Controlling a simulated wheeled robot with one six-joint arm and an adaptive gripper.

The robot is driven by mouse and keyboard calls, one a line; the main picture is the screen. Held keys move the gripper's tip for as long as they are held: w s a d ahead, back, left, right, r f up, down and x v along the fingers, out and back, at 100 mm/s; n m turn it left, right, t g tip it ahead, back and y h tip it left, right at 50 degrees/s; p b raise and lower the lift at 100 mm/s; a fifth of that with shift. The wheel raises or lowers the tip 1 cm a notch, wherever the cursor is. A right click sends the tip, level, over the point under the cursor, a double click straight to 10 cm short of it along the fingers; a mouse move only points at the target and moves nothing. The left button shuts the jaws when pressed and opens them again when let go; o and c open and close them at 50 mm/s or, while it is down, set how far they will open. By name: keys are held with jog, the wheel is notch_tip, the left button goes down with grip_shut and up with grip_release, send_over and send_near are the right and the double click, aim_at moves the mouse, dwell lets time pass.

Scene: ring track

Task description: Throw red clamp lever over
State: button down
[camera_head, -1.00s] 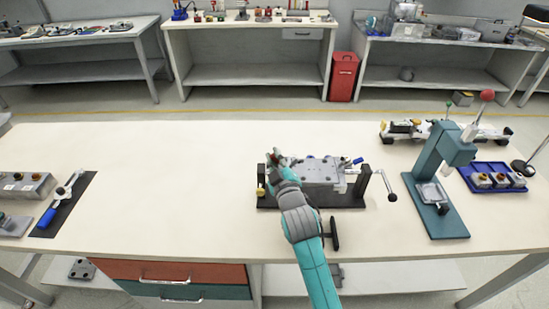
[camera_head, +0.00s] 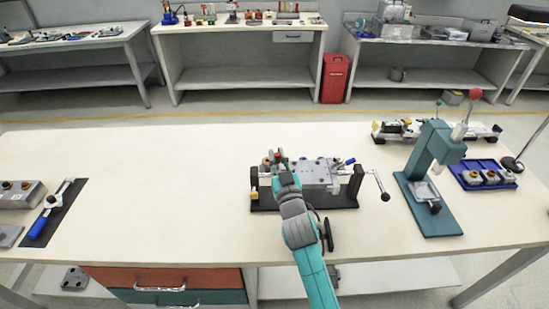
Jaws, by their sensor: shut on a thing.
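A grey metal fixture (camera_head: 318,172) sits on a dark base in the middle of the bench, with black end blocks, a yellow knob at its left and a crank at its right. A small red-tipped part, seemingly the red clamp lever (camera_head: 278,154), shows at the fixture's left end. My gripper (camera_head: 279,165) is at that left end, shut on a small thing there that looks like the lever. My teal and grey arm comes from below and hides part of the fixture's front. The fingertips are small and partly hidden.
A teal press (camera_head: 436,165) and a blue tray (camera_head: 483,174) stand to the right. A blue-handled tool (camera_head: 50,212) lies on a dark mat at the left. The crank handle (camera_head: 385,197) juts out right of the fixture. The bench between mat and fixture is clear.

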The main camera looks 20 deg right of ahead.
jog(key=shift+d+m, duration=0.15)
jog(key=shift+m, duration=0.35)
jog(key=c, duration=1.1)
grip_release()
jog(key=shift+s, duration=0.15)
jog(key=s, duration=0.4)
jog(key=s+a+f, duration=0.1)
jog(key=s, duration=0.2)
jog(key=s+f, duration=0.1)
jog(key=s, duration=0.3)
jog(key=shift+s+a, duration=0.2)
jog(key=shift+s, duration=0.1)
jog(key=shift+f, duration=0.1)
